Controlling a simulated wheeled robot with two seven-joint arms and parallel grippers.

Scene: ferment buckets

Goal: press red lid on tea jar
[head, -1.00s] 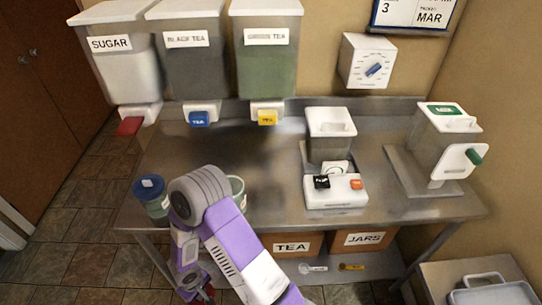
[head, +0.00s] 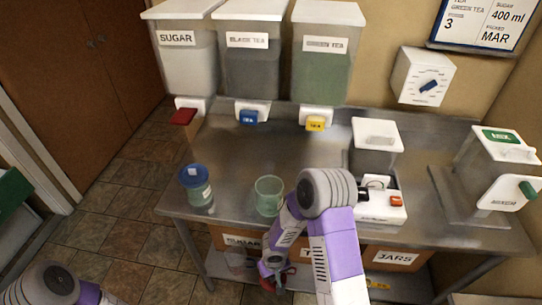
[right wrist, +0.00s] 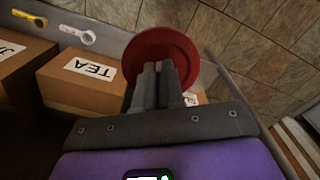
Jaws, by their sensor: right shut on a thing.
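My right gripper (right wrist: 163,88) is shut on a red round lid (right wrist: 165,50), which spreads beyond its fingertips. In the head view, the right gripper (head: 273,268) hangs low in front of the counter, below its front edge, with only bits of the red lid (head: 267,284) showing. An open, greenish clear jar (head: 268,196) stands upright on the counter near the front edge, behind and above the gripper. A second jar (head: 197,194) with a blue lid stands to its left. I cannot read which jar holds tea. My left gripper is out of view; only part of that arm shows.
Sugar (head: 187,62), black tea (head: 247,64) and green tea (head: 322,65) dispensers hang at the back. A white-topped device (head: 379,205) and another machine (head: 490,165) stand to the right. Labelled cardboard boxes (head: 398,257) sit below. The counter's middle is clear.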

